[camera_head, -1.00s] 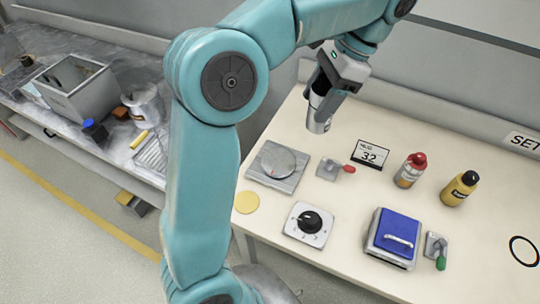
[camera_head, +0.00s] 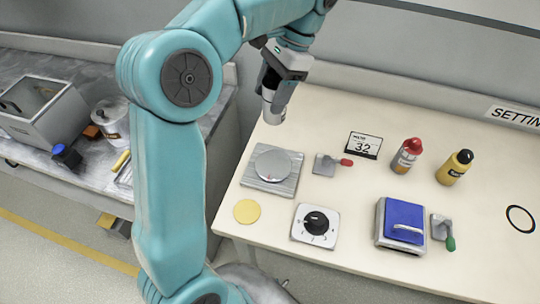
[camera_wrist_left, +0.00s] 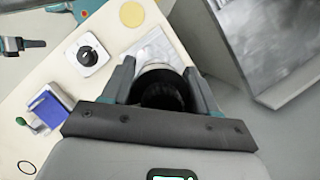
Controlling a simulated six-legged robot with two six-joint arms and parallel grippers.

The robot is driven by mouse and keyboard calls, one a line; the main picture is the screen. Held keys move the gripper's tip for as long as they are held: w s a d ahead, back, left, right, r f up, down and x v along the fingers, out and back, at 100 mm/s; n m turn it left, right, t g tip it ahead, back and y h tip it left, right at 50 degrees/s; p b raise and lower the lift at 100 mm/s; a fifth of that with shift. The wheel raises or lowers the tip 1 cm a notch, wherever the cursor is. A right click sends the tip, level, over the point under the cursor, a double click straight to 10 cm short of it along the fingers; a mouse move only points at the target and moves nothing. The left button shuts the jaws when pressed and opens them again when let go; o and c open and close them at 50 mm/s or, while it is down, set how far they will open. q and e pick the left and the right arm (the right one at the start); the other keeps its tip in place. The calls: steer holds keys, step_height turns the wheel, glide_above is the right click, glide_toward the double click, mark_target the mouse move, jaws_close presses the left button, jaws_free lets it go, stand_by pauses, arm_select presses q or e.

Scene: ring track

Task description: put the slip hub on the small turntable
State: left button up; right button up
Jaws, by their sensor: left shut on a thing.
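The slip hub (camera_head: 273,113) is a silver cylinder in the jaws of my left gripper (camera_head: 274,88). In the head view it hangs past the back of the small turntable (camera_head: 273,164), apart from it. The turntable is a round grey disc on a square metal plate at the table's left end; its disc looks empty. In the left wrist view my left gripper (camera_wrist_left: 162,86) has a finger on each side of the hub (camera_wrist_left: 160,68). The hub shows a dark opening there and covers part of the turntable plate (camera_wrist_left: 150,47).
A dial box (camera_head: 315,225), yellow disc (camera_head: 247,211), blue-lidded box (camera_head: 402,224) and two bottles (camera_head: 407,155) share the table. A cluttered grey bench (camera_head: 60,165) stands left.

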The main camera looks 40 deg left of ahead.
arm_select(q)
step_height(320, 180, down, 18)
steer(key=shift+f+b, duration=0.1)
steer(key=shift+b, duration=0.75)
steer(key=shift+d, duration=0.1)
steer(key=shift+f, duration=0.1)
steer(key=o, duration=1.2)
steer(key=shift+c, duration=0.2)
